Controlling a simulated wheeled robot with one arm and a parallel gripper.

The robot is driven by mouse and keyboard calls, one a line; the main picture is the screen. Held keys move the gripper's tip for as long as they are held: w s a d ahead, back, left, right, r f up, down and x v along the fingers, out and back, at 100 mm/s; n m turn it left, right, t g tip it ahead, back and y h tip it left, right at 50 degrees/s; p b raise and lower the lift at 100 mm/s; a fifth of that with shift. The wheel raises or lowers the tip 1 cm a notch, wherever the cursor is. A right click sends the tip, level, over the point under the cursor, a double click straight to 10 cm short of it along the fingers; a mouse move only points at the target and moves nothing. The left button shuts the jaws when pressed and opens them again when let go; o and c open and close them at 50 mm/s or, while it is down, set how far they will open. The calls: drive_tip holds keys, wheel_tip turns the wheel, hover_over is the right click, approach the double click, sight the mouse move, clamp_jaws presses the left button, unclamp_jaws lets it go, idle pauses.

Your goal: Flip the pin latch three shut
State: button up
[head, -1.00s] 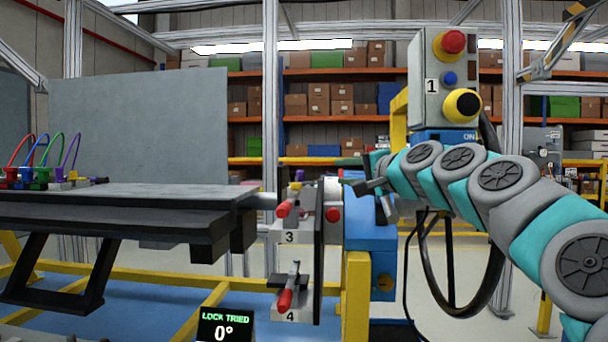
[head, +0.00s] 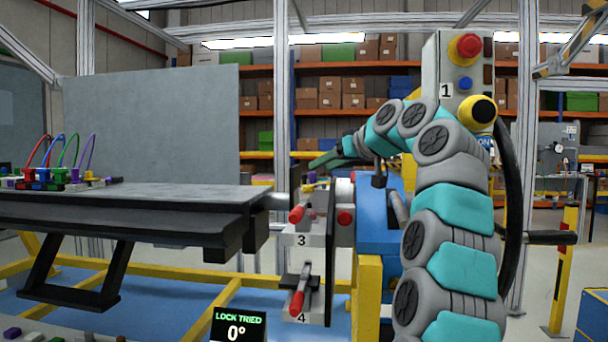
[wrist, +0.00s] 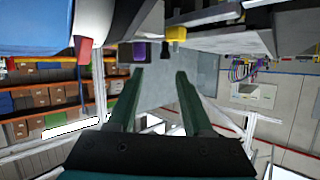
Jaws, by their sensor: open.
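Pin latch three (head: 305,226) is on the upright plate at the table's right end, above the label "3". Its red handle (head: 296,214) points toward me and a little down. My gripper (head: 322,164) is above and slightly right of this latch in the head view, with its green fingers pointing left. In the wrist view my gripper (wrist: 160,72) has its fingers apart with nothing between them. A red-tipped part (wrist: 84,48) shows left of the fingers there; I cannot tell which part it is.
Pin latch four (head: 297,295) with a red handle sits below. A red knob (head: 345,217) and a blue housing (head: 378,232) lie just right of latch three. A purple part (wrist: 139,52) and a yellow part (wrist: 176,34) are near the fingertips. A grey control box (head: 455,80) stands behind.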

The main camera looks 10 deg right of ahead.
sight(304, 176)
drive_tip(key=shift+n, duration=0.5)
drive_tip(key=x, duration=0.2)
drive_tip(key=p+x, duration=0.1)
drive_tip(key=x, duration=0.5)
drive_tip(key=shift+a+f, duration=0.3)
drive_tip(key=shift+a, duration=0.15)
drive_tip(key=shift+c, duration=0.3)
clamp_jaws()
